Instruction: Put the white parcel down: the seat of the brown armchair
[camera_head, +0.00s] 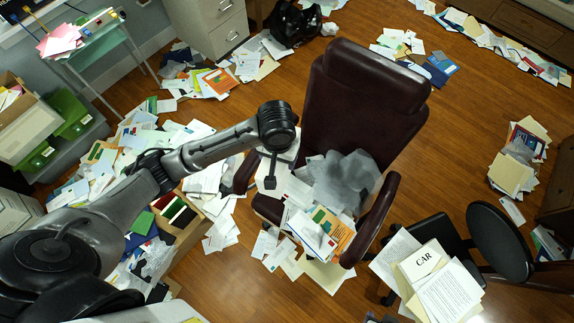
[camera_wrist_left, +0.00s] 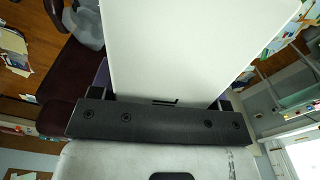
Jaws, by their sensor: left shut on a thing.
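The white parcel (camera_wrist_left: 190,45) is a flat-faced white block filling the middle of the left wrist view. My left gripper (camera_wrist_left: 165,92) is shut on it, with a finger at each side. In the head view my left gripper (camera_head: 270,182) is over the left part of the brown armchair (camera_head: 350,110), beside its left armrest. A white surface there is probably the parcel, partly hidden by my wrist. The dark seat (camera_head: 267,207) shows only at its edge. I cannot tell whether the parcel touches it. My right gripper is not in view.
A crumpled grey plastic bag (camera_head: 343,180) and loose papers (camera_head: 318,232) cover much of the seat. The right armrest (camera_head: 372,222) stands beside them. A black office chair (camera_head: 440,240) with papers is at the lower right. Papers litter the floor; bare wood shows right of the armchair.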

